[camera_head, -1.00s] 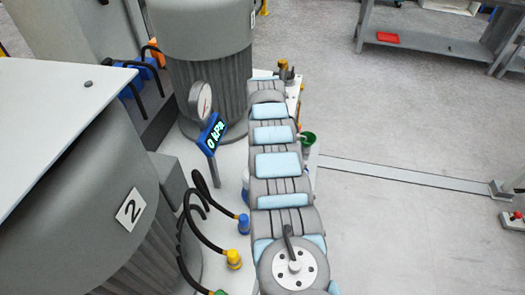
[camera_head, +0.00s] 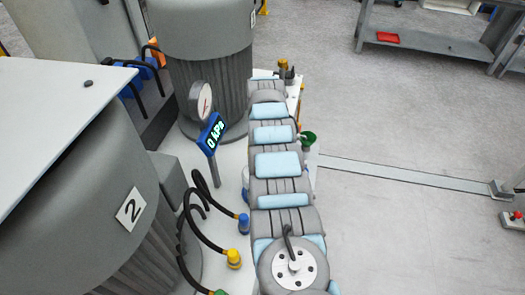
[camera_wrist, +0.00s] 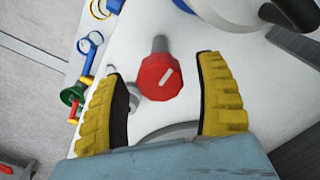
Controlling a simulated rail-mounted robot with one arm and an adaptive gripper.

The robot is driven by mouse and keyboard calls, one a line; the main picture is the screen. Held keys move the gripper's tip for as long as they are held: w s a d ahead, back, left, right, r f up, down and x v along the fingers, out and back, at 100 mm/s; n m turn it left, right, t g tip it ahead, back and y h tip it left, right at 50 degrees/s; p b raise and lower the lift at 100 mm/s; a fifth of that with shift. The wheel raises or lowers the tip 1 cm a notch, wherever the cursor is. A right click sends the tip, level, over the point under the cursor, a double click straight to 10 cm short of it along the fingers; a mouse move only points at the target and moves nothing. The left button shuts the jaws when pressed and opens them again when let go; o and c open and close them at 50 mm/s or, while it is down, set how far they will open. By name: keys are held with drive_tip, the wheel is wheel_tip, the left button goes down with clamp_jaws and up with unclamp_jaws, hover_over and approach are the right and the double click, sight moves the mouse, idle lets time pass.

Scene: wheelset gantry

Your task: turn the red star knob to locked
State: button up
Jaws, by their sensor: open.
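The red star knob (camera_wrist: 160,77) shows in the wrist view, on a white panel near the middle. It has a white line mark on its face and a grey stem above it. My gripper (camera_wrist: 160,100) is open, its two yellow ribbed fingers on either side of the knob, with a clear gap to each. The fingers do not touch the knob in the picture. In the head view the knob cannot be made out, and my arm covers part of the panel there.
In the wrist view, a green funnel-like part (camera_wrist: 72,96) and blue and yellow rings stand left of the left finger. In the head view, a gauge with a blue display (camera_head: 213,133), hoses with a yellow connector (camera_head: 234,258) and tank 2 (camera_head: 85,200) crowd the left; open floor lies right.

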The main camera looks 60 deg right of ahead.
wheel_tip(320, 180, up, 12)
idle(0.6)
drive_tip(key=shift+f, duration=0.1)
